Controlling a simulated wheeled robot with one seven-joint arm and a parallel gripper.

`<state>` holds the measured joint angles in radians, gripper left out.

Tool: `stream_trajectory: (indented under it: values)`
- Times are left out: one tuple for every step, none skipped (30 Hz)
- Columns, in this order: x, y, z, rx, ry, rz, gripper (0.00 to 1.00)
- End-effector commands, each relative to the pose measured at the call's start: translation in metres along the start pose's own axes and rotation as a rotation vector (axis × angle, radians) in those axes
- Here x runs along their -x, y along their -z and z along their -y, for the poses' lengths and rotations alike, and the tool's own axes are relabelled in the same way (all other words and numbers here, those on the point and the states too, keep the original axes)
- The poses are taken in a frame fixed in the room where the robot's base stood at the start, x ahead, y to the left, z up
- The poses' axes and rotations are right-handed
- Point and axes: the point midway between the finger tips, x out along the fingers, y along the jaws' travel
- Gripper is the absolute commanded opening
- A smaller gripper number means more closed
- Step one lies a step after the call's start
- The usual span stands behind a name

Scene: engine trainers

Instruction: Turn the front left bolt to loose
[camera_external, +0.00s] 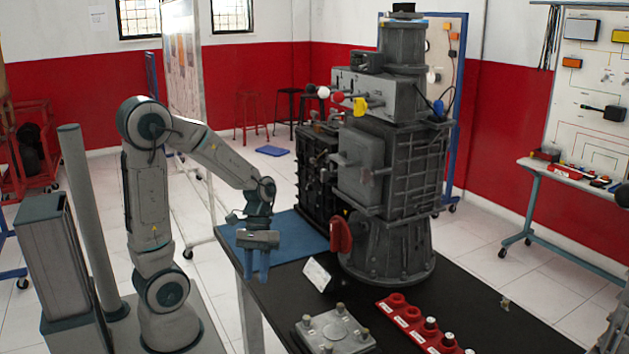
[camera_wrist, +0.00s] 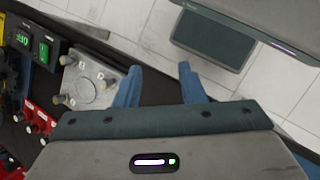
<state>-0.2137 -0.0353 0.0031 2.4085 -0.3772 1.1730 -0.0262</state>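A light grey metal plate (camera_external: 333,330) with upright knob-headed bolts lies on the black table top at the front. One bolt (camera_external: 340,309) stands at its far edge, another (camera_external: 307,320) at its left corner and another (camera_external: 365,334) at its right. The plate (camera_wrist: 90,90) also shows left of the fingers in the wrist view, with small labels near its bolts; I cannot tell which label marks which position. My gripper (camera_external: 256,275) points down over the table's left part, left of and apart from the plate. Its blue fingers (camera_wrist: 160,85) are apart with nothing between them.
A red strip (camera_external: 400,318) with several knobs lies right of the plate. A small tilted white panel (camera_external: 317,274) stands behind it. A big grey engine-like machine (camera_external: 385,200) with a red part fills the table's back. A blue mat (camera_external: 300,238) lies left of the machine.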

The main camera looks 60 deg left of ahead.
Motion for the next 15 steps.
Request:
stream_trajectory:
  values:
    - [-0.010, 0.006, 0.001, 0.059, -0.038, 0.066, 0.36]
    - [-0.014, 0.008, 0.000, 0.092, -0.062, 0.104, 0.36]
    - [-0.018, 0.012, -0.001, 0.136, -0.096, 0.154, 0.36]
    - [-0.022, 0.014, -0.002, 0.169, -0.122, 0.190, 0.36]
    - [-0.025, 0.017, -0.003, 0.201, -0.149, 0.227, 0.36]
    - [-0.028, 0.021, -0.004, 0.243, -0.186, 0.275, 0.36]
    - [-0.031, 0.025, -0.005, 0.274, -0.213, 0.310, 0.36]
    - [-0.034, 0.028, -0.006, 0.305, -0.241, 0.346, 0.36]
    - [-0.037, 0.033, -0.007, 0.347, -0.280, 0.393, 0.36]
    - [-0.039, 0.037, -0.008, 0.378, -0.309, 0.427, 0.36]
    - [-0.041, 0.042, -0.009, 0.408, -0.340, 0.462, 0.36]
    - [-0.044, 0.048, -0.009, 0.448, -0.381, 0.507, 0.36]
    - [-0.046, 0.052, -0.010, 0.478, -0.412, 0.541, 0.36]
    - [-0.047, 0.057, -0.009, 0.507, -0.444, 0.575, 0.36]
    - [-0.050, 0.065, -0.009, 0.545, -0.487, 0.618, 0.36]
